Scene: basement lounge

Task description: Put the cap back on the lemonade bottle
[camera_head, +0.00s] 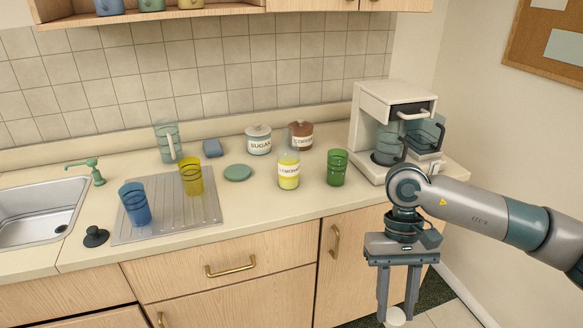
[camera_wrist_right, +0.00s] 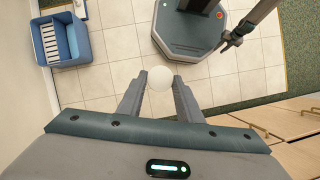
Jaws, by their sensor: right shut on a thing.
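The lemonade bottle (camera_head: 288,170) stands upright on the counter, yellow inside with a pale label. I see no cap on its neck. My right gripper (camera_head: 396,308) points down in front of the counter, at the lower right of the head view, apart from the bottle. It is shut on a round white cap (camera_head: 395,317). In the right wrist view the cap (camera_wrist_right: 161,84) sits between the fingertips of my right gripper (camera_wrist_right: 160,88). My left gripper does not show in the head view.
A green glass (camera_head: 337,168) stands just right of the bottle, with the coffee machine (camera_head: 372,105) beyond. A green disc (camera_head: 238,173), sugar jar (camera_head: 258,140) and brown jar (camera_head: 301,136) are nearby. The counter (camera_head: 265,205) in front of the bottle is clear.

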